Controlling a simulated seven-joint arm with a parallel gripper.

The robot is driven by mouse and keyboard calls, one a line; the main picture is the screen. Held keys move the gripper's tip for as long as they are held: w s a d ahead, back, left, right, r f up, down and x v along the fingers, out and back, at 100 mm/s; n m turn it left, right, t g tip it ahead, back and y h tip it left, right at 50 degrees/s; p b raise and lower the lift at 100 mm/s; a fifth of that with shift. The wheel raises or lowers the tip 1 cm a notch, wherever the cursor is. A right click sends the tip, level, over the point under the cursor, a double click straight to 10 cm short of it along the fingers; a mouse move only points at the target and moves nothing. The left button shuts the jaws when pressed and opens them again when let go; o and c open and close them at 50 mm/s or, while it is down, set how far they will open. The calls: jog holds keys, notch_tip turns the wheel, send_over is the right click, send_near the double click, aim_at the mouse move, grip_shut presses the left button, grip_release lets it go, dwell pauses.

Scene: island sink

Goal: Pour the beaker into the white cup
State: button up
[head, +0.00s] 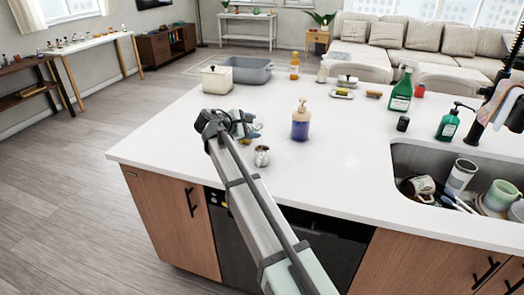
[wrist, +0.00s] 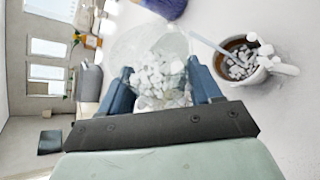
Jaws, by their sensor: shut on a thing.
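My gripper (wrist: 158,80) is shut on a clear glass beaker (wrist: 125,42), with one dark blue finger on each side. Many small white cubes show inside the beaker. The white cup (wrist: 264,78) is to the right of the beaker in the wrist view. Its inside is brown, with white cubes in it and several pale pieces at its rim. In the head view my gripper (head: 238,124) is over the counter, left of and behind the small cup (head: 262,158). The beaker is mostly hidden by the gripper there.
A soap pump bottle (head: 300,124) with blue liquid stands close behind the cup. A cream pot (head: 216,80) and a grey tub (head: 246,70) stand farther back. The sink (head: 400,160) with dishes is at the right. The counter's front middle is clear.

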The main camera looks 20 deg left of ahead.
jog(key=shift+f+m+t+y, duration=0.5)
jog(key=shift+m+y, duration=0.2)
jog(key=shift+m, duration=0.2)
dwell(1.2)
jog(key=shift+w+a+r+n+g+h, duration=0.15)
jog(key=shift+r+n+g+h, duration=0.3)
jog(key=shift+n, duration=0.25)
jog(key=shift+d+f+n+g+h, duration=0.15)
jog(key=shift+d+n+g+h, duration=0.1)
jog(key=shift+n+h, duration=0.25)
jog(key=shift+a+f+n+g+h, duration=0.1)
jog(key=shift+f+n+g+h, duration=0.3)
jog(key=shift+n, duration=0.3)
jog(key=shift+s+d+n+h, duration=0.2)
jog(key=shift+s+n+h, duration=0.05)
jog(key=shift+n+h, duration=0.35)
jog(key=shift+n+g+h, duration=0.3)
jog(key=shift+n+h, duration=0.05)
jog(key=shift+n, duration=0.15)
jog(key=shift+s+d+r+n+h, duration=0.2)
jog(key=shift+d+r+n+h, duration=0.15)
jog(key=shift+r+n+h, duration=0.25)
jog(key=shift+f, duration=0.1)
